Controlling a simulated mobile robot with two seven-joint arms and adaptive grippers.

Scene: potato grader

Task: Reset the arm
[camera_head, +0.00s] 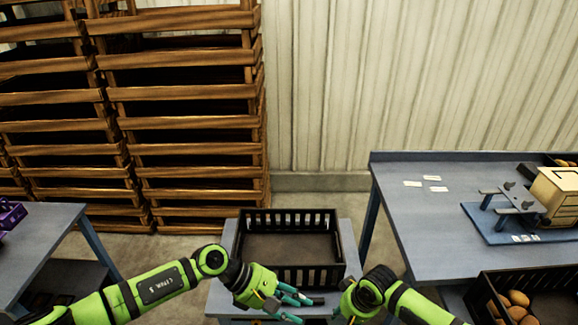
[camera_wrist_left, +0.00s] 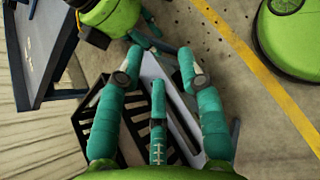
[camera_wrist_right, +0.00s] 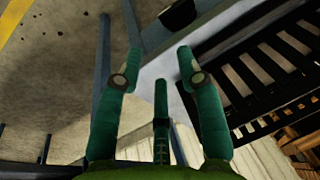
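My left arm comes in from the left in the head view, and its green and teal gripper (camera_head: 293,303) is over the front edge of a small grey table (camera_head: 226,300). It is in front of a black slatted crate (camera_head: 289,275). In the left wrist view the left gripper's fingers (camera_wrist_left: 160,65) are spread with nothing between them. My right gripper is mostly hidden in the head view, behind its green wrist. In the right wrist view its fingers (camera_wrist_right: 159,65) are spread and empty. The crate looks empty.
A grey workbench (camera_head: 420,220) at right holds cards (camera_head: 412,183) and a wooden box (camera_head: 558,193). A dark crate (camera_head: 545,285) of potatoes (camera_head: 518,298) is at lower right. Stacked wooden crates (camera_head: 185,95) stand at back left. Another grey table (camera_head: 45,235) is at left.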

